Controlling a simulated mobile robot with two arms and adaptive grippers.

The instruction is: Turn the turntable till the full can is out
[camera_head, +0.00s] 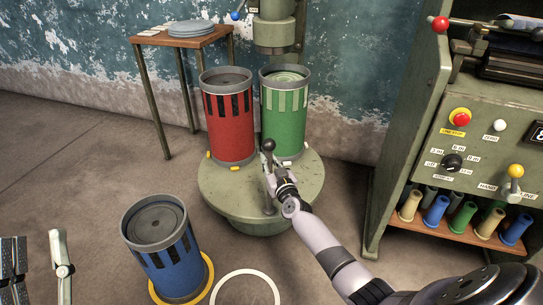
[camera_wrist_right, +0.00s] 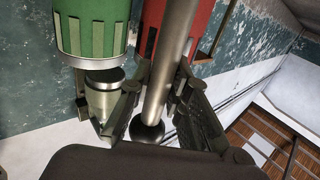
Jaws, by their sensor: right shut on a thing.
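The round green turntable (camera_head: 230,205) stands in the middle of the head view. A red can (camera_head: 230,125) stands upright on its left and a green can (camera_head: 286,120) on its right, close together. The red can's top looks dark grey, the green can's top pale; how full each is I cannot tell. A metal post (camera_wrist_right: 172,55) with a black knob (camera_head: 268,145) rises at the turntable's front. My right gripper (camera_head: 270,175) is shut on this post, below the knob; the wrist view shows the post between its fingers.
A blue can (camera_head: 178,262) stands on a yellow floor ring (camera_head: 208,279). An empty white ring (camera_head: 246,274) lies beside it. A green machine column (camera_head: 274,35) rises behind the cans. A small table (camera_head: 175,38) with grey discs stands back left; a control cabinet (camera_head: 425,120) stands right.

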